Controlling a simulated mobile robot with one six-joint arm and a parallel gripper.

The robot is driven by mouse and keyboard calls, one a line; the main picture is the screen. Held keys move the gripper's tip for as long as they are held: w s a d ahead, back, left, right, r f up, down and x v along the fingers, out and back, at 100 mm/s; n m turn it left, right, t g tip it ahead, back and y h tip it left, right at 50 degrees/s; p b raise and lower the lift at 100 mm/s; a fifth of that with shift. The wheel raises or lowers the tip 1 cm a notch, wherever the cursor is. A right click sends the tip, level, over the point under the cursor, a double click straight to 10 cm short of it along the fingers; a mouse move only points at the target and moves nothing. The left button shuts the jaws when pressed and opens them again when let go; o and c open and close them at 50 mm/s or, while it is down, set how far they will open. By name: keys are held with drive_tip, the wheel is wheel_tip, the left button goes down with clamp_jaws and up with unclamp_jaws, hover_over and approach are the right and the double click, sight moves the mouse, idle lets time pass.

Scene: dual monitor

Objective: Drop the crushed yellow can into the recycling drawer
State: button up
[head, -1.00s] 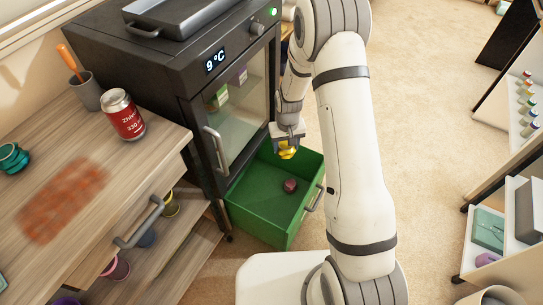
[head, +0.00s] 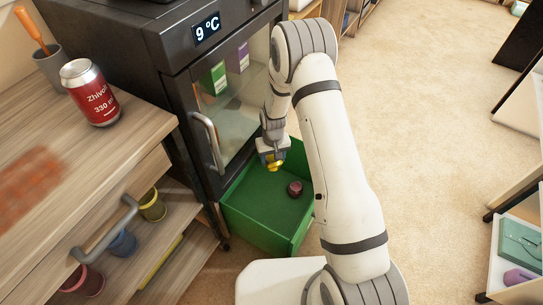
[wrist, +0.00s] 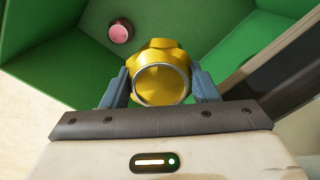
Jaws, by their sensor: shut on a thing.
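The crushed yellow can (wrist: 160,80) is held between the two fingers of my gripper (wrist: 158,88), with its round end facing the wrist camera. In the head view, my gripper (head: 272,158) is shut on the yellow can (head: 274,164) and hangs over the open green recycling drawer (head: 258,228). The drawer's green walls (wrist: 225,55) also fill much of the wrist view. A small dark red crushed object (head: 295,188) lies on the drawer floor, and it also shows in the wrist view (wrist: 120,31).
A black cabinet with a glass door and handle (head: 208,140) stands behind the drawer. A wooden counter (head: 90,165) at left holds a red can (head: 90,92) and a grey cup (head: 48,66). Open carpet (head: 420,130) lies to the right.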

drive_tip(key=shift+d+f+b, duration=0.1)
drive_tip(key=shift+f+b, duration=0.4)
drive_tip(key=shift+f, duration=0.8)
drive_tip(key=o, duration=1)
drive_tip(key=shift+o, duration=0.2)
wheel_tip(320, 180, up, 8)
drive_tip(key=p, duration=0.2)
drive_tip(key=shift+p, duration=0.3)
drive_tip(key=shift+f, duration=0.1)
